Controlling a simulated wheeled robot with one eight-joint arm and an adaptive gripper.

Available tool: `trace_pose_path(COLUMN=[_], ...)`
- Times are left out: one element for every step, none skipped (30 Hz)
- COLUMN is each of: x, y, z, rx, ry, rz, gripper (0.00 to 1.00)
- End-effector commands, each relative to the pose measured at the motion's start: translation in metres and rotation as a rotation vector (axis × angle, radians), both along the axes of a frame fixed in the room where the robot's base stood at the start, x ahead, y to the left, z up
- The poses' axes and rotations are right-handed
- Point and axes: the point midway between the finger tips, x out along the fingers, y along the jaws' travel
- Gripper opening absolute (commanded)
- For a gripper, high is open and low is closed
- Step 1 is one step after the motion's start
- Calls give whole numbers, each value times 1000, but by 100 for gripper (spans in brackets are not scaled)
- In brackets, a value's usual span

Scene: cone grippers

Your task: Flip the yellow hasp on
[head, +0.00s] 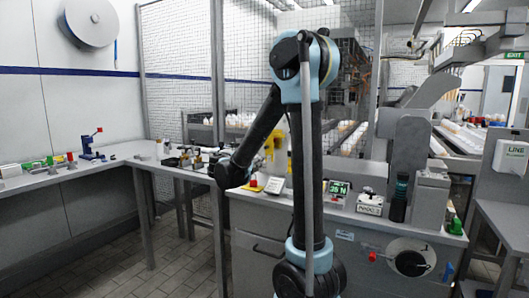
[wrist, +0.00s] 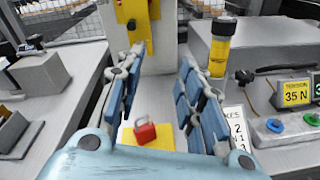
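The yellow hasp (wrist: 136,16) shows at the top of the wrist view, on a pale upright post, with a dark round spot on it. The picture's top edge cuts it off, so I cannot tell its full position. In the head view a yellow part (head: 270,147), likely the same fixture, shows beside my arm. My gripper (wrist: 160,60) is open and empty, its blue-padded fingers spread in front of the post and below the hasp. The head view does not show the fingers clearly.
A red padlock (wrist: 145,130) sits on a yellow pad (wrist: 158,142) low between my fingers. A grey block (wrist: 38,74) lies left.

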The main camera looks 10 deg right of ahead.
Motion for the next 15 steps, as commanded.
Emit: trace_pose_path(x=[7,11,14,16,18,20,21,22,24,25,27,30,32,35,39], y=[12,17,23,26,30,33,35,36,36,36,35,33,31,29,25], z=[2,3,4,5,6,6,7,7,8,8,8,8,8,8,8], rx=[-48,-76,-106,-126,-142,-159,-170,-177,-183,-186,-187,-188,-187,-187,-187], ry=[2,3,4,4,5,5,6,6,6,6,7,6,6,7,7], rz=[19,28,38,44,48,54,56,58,60,60,61,60,59,60,59], gripper=[35,35,35,35,35,35,35,35,35,35,35,35,35,35,35])
